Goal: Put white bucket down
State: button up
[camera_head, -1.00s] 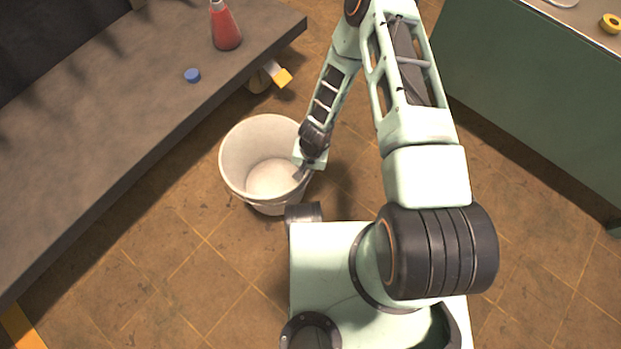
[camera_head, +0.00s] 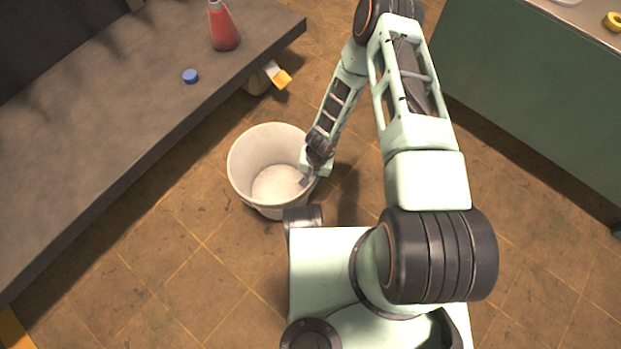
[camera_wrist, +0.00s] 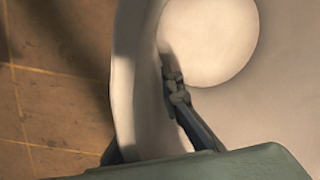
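The white bucket (camera_head: 272,190) is upright and open at the top, between the dark table and my base in the head view. My gripper (camera_head: 309,179) is at its right rim. In the wrist view, the bucket wall (camera_wrist: 137,70) runs between the fingers of my gripper (camera_wrist: 150,118). One finger is inside the bucket against the wall, and the other is mostly hidden outside it. The gripper is shut on the wall. Whether the bucket's bottom touches the floor I cannot tell.
The dark table (camera_head: 110,130) at left carries a red flask (camera_head: 223,30) and a blue cap (camera_head: 190,76). A yellow-and-white object (camera_head: 277,75) shows by its edge. A green cabinet (camera_head: 540,90) stands at right. Tiled floor (camera_head: 170,270) is clear in front of the bucket.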

jog(key=o, duration=0.3)
jog(key=shift+r, duration=0.1)
jog(key=r+p, duration=0.1)
jog(key=r, duration=0.3)
jog(key=d+r+p, duration=0.1)
jog(key=r+p, duration=0.1)
jog(key=r, duration=0.2)
jog(key=r+p, duration=0.1)
jog(key=r, duration=0.3)
jog(key=shift+s+d+p, duration=0.1)
jog(key=shift+d+p, duration=0.05)
jog(key=shift+p, duration=0.15)
